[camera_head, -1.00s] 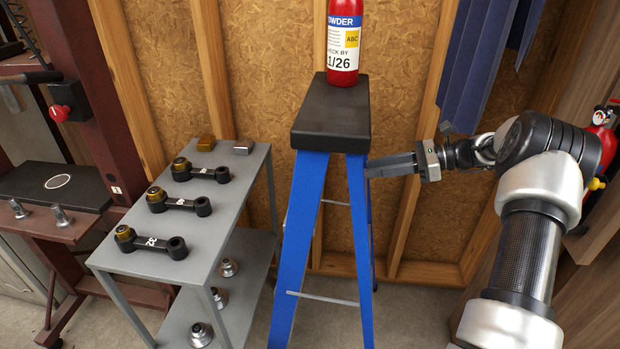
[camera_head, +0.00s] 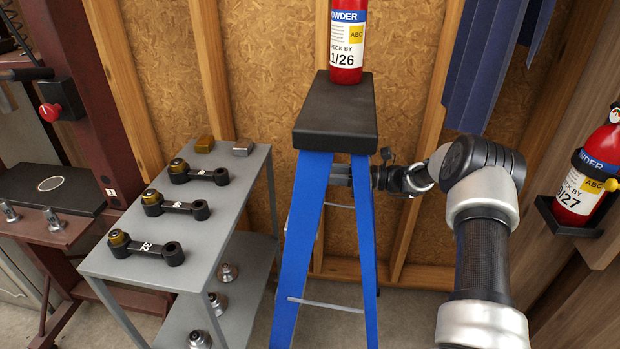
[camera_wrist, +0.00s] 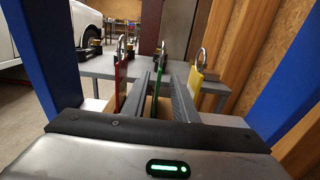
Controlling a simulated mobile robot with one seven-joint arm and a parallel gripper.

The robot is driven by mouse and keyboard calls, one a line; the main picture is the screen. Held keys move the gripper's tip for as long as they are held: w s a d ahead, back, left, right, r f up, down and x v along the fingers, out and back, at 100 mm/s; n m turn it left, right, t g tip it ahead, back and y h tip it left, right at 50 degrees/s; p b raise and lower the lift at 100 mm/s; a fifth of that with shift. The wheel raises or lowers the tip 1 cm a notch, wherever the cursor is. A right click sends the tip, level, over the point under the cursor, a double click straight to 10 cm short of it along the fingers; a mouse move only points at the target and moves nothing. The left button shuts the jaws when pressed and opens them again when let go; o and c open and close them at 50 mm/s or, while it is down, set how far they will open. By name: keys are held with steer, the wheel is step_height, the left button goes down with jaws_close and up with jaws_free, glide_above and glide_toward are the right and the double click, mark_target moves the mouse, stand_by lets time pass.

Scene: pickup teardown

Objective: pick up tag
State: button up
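In the wrist view, several upright, narrow pieces with metal shackles at the top stand ahead of me: a red one (camera_wrist: 121,78) at left, a green one (camera_wrist: 156,90) in the middle and a yellow one (camera_wrist: 196,86) at right. They look like padlocks or tags; I cannot tell which is the task's tag. My gripper (camera_wrist: 160,84) is open, its two dark fingers reaching forward on either side of the green piece. I cannot tell whether they touch it. In the head view, the fingertips are hidden behind the blue stepladder (camera_head: 287,262).
Blue ladder legs flank my gripper closely. A red extinguisher (camera_head: 347,42) stands on the ladder's black top (camera_head: 335,125). A grey cart (camera_head: 222,200) with several black links is at left. Another extinguisher (camera_head: 584,180) hangs at right, and blue strips (camera_head: 490,65) hang above my arm.

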steer(key=shift+w+a+r, duration=0.15)
steer(key=shift+w+a, duration=0.05)
steer(key=shift+a, duration=1.2)
steer(key=shift+w+a+r, duration=0.1)
steer(key=shift+w+a, duration=0.1)
steer(key=shift+a, duration=1.15)
jaws_close()
